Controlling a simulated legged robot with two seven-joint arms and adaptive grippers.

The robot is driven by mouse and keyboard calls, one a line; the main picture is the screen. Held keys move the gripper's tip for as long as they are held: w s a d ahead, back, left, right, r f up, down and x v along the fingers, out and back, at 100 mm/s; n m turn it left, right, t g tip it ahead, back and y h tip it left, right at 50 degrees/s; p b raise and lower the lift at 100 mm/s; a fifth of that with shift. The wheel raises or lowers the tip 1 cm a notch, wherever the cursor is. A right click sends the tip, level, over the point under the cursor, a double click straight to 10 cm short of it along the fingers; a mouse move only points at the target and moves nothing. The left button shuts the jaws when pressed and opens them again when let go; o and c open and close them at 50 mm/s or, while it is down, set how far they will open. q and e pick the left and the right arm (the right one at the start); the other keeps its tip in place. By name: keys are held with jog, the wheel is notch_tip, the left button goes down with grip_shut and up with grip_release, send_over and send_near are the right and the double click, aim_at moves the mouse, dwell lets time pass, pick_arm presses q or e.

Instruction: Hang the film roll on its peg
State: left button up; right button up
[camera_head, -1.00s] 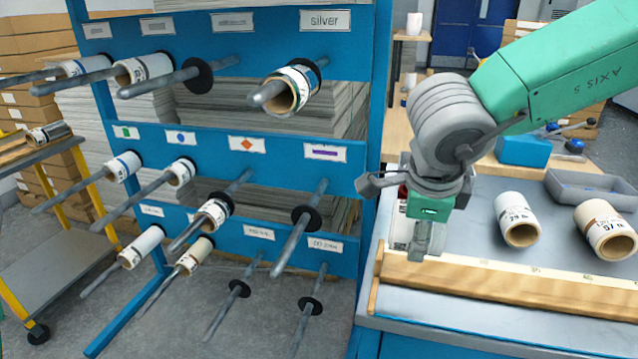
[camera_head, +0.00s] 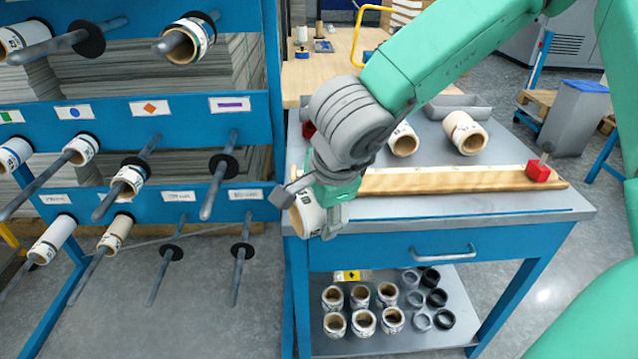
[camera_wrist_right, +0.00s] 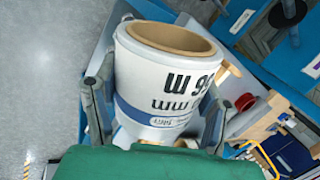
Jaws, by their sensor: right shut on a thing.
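My right gripper (camera_head: 328,218) is shut on a film roll (camera_head: 306,217) at the front left corner of the table. In the wrist view, the roll (camera_wrist_right: 165,85) is white with a blue band, black print and a tan core, between the two fingers of the gripper (camera_wrist_right: 155,120). Its open core end faces away from my palm. The blue rack stands to the left, apart from the roll. A bare peg (camera_head: 211,196) with a black collar sits below the purple label (camera_head: 230,104). Two lower pegs (camera_head: 160,274) and (camera_head: 237,270) are also bare. My left gripper is out of view.
Other rack pegs carry rolls, such as the one under the orange diamond (camera_head: 130,178). Several cores and rings fill the lower shelf (camera_head: 450,330). Floor is clear before the rack.

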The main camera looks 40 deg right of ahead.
jog(key=s+a+f+n+g+y, duration=0.1)
jog(key=s+f+n+g+y, duration=0.1)
jog(key=f+n, duration=0.8)
jog(key=s+a+f+n+g+y, duration=0.2)
jog(key=s+f+n, duration=0.3)
jog(key=f+n, duration=0.4)
notch_tip(320, 180, down, 6)
jog(key=shift+r+n+y, duration=0.15)
jog(key=shift+n+y, duration=0.25)
jog(key=shift+y, duration=0.2)
jog(key=shift+w+a, duration=0.1)
jog(key=shift+a, duration=0.15)
